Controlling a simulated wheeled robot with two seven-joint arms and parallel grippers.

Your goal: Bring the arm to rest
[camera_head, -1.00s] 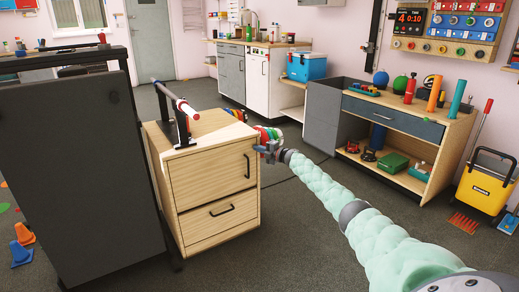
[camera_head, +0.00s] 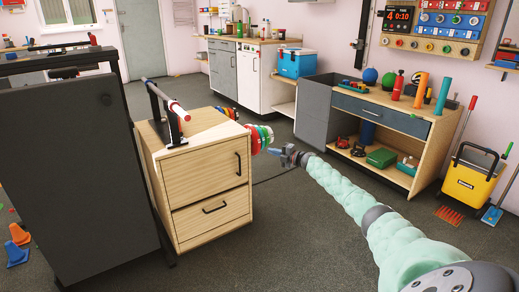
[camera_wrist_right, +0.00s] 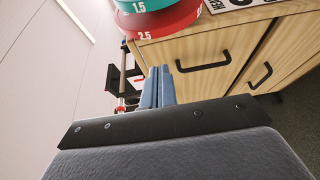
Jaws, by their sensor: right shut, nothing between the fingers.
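My right gripper (camera_head: 277,152) is just right of the wooden cabinet, with my pale green arm reaching in from the lower right. Its fingers, in the right wrist view (camera_wrist_right: 158,88), are together with nothing between them. Coloured weight plates (camera_head: 260,137) are at the cabinet's far right side, close to the gripper but apart from it. In the right wrist view a teal plate (camera_wrist_right: 150,5) marked 1.5 and a red plate (camera_wrist_right: 165,24) marked 2.5 show beyond the fingers. My left gripper is not in view.
The wooden cabinet (camera_head: 207,178) carries a black stand with a bar (camera_head: 168,104). A dark panel (camera_head: 80,180) stands at left. A workbench (camera_head: 384,115) with toys and a yellow bucket (camera_head: 468,185) are at right. The floor between cabinet and workbench is open.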

